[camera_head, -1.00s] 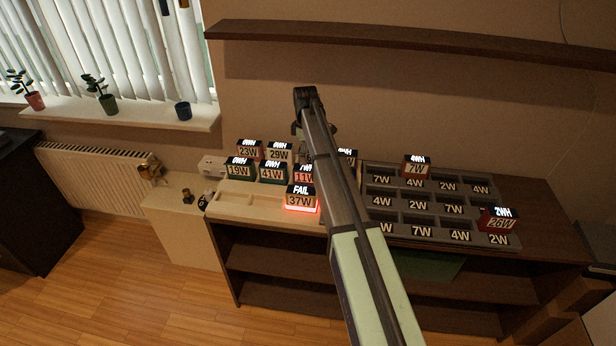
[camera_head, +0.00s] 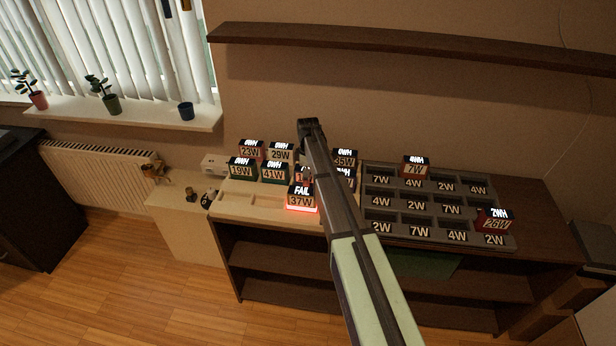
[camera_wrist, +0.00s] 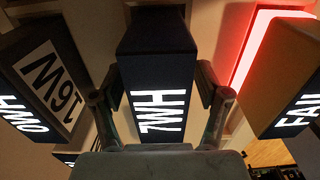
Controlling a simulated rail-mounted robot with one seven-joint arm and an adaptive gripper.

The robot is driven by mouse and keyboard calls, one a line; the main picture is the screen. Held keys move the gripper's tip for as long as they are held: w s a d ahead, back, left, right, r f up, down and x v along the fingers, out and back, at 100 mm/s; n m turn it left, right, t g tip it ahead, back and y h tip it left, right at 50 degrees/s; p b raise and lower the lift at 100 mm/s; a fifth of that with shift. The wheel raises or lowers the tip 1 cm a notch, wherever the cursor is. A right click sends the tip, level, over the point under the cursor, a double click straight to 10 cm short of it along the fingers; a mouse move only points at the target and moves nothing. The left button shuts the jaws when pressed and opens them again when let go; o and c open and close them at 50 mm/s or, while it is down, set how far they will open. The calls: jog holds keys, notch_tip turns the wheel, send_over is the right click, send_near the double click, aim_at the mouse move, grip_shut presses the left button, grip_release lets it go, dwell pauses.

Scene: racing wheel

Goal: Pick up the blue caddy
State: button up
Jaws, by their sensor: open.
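A dark, bluish caddy with a lit "7WH" label (camera_wrist: 157,45) stands in the centre of the wrist view. My gripper (camera_wrist: 160,95) is open, with one finger on each side of this caddy; I cannot tell whether they touch it. In the head view only a sliver of what seems to be the same caddy (camera_head: 299,177) shows beside my arm, behind the "FAIL 37W" caddy. My gripper's fingers are hidden behind my arm there.
The orange "FAIL 37W" caddy (camera_head: 301,196), on a red-glowing slot, stands close on the right in the wrist view (camera_wrist: 285,70). A "16W" caddy (camera_wrist: 50,75) is close on the left. The grey slotted rack (camera_head: 410,205) lies right; a shelf (camera_head: 400,45) hangs above.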

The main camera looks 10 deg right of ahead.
grip_shut()
dwell(0.4)
